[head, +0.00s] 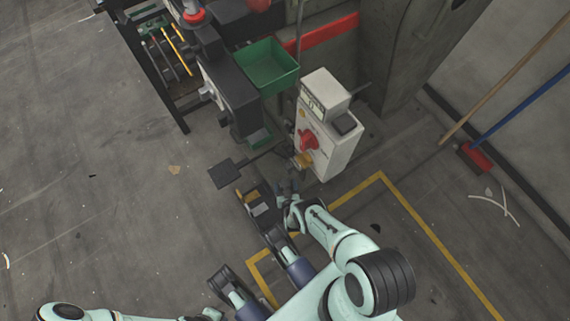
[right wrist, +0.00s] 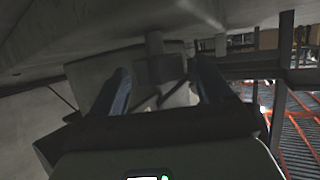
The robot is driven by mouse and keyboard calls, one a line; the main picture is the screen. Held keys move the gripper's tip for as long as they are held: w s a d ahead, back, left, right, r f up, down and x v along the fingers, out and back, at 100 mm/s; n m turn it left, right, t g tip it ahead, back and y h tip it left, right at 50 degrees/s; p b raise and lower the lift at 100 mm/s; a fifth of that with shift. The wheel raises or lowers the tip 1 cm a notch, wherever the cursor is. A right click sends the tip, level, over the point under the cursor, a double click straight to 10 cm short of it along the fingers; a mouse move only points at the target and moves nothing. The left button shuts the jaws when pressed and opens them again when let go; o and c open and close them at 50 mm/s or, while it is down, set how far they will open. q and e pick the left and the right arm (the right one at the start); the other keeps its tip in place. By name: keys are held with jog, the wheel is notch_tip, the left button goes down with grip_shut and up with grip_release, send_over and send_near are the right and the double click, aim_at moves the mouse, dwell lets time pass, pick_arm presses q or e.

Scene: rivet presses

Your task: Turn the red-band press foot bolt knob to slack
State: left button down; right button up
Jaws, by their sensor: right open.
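The red band (head: 322,33) runs across the press body at the top of the head view. My right gripper (head: 289,188) is low, just below the white control box. In the right wrist view the right gripper (right wrist: 162,88) has its two fingers apart, with nothing clearly held. A grey block (right wrist: 160,69) on a short stem shows beyond and between the fingers, under a grey surface. I cannot tell whether it is the foot bolt knob, and no knob at the press foot shows clearly in the head view. My left gripper is not clearly in view.
The white control box (head: 340,145) carries a red rotary knob (head: 308,139) and an orange part (head: 303,160). A green bin (head: 267,66) and a black plate (head: 226,173) are left of it.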

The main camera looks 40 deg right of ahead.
jog(key=c, duration=1)
jog(key=shift+d+n+t+y, duration=0.25)
jog(key=shift+n+t+y, duration=0.35)
jog(key=shift+n+y, duration=0.5)
jog(key=shift+c, duration=0.2)
jog(key=shift+n+t+y, duration=0.4)
jog(key=shift+n+y, duration=0.8)
jog(key=shift+y, duration=0.3)
jog(key=o, duration=1)
jog(key=shift+o, duration=0.2)
jog(key=shift+s, duration=0.1)
pick_arm(q)
jog(key=w+d+r+t+p, duration=0.1)
jog(key=w+r+t+p, duration=0.3)
jog(key=w+r, duration=0.5)
jog(key=w+p, duration=0.2)
jog(key=w, duration=0.1)
jog(key=shift+w+d+m+t, duration=0.25)
jog(key=shift+d+m+t, duration=0.05)
jog(key=shift+d+m, duration=0.1)
pick_arm(e)
jog(key=v, duration=1.3)
